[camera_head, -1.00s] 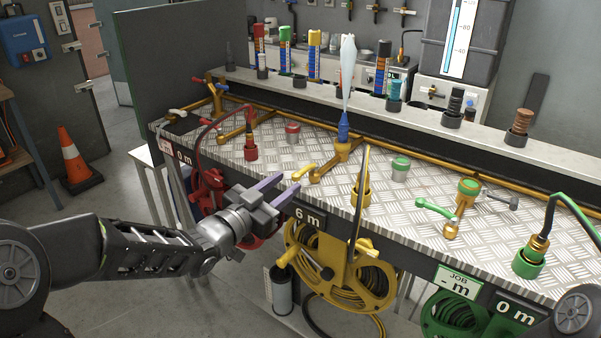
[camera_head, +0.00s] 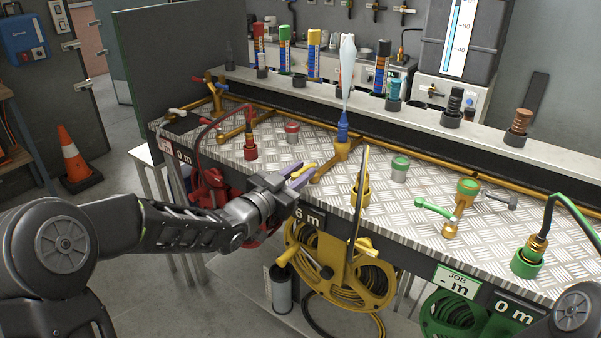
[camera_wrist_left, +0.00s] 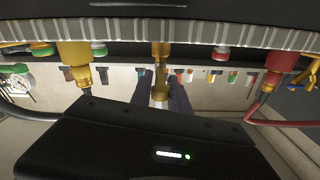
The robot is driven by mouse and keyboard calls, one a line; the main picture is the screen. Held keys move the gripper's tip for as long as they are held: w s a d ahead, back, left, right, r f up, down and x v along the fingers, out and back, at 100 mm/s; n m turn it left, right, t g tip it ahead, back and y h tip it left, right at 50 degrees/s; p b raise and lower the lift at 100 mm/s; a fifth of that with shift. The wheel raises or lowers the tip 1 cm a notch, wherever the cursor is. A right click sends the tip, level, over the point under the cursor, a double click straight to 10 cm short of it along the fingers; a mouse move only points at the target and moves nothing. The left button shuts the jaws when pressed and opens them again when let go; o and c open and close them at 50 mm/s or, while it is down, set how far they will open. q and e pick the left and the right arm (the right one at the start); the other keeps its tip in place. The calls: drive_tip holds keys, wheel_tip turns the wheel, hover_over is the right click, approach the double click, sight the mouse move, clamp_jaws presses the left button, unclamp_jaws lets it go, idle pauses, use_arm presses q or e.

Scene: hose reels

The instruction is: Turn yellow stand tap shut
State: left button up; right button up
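The yellow stand tap, a brass pipe fitting with a yellow lever (camera_head: 305,169), is at the front of the metal bench, left of the yellow hose connector (camera_head: 361,192). My left gripper (camera_head: 306,174) is at the lever, its two purple fingers pointing right and partly covering it. In the left wrist view the two fingers (camera_wrist_left: 161,92) are apart, with the brass and yellow tap part (camera_wrist_left: 160,88) between them. I cannot tell whether they touch it. A blue nozzle (camera_head: 343,130) with a white plume above stands on brass behind the tap. My right gripper is not in view.
The yellow hose reel (camera_head: 372,286) hangs under the bench edge by the 6 m sign (camera_head: 307,218). A red hose connector (camera_head: 250,150) stands left of the tap. A green-lever tap (camera_head: 435,208) stands to the right. Bare checkered plate (camera_head: 400,200) lies between.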

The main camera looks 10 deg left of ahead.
use_arm(q)
clamp_jaws()
idle(1.0)
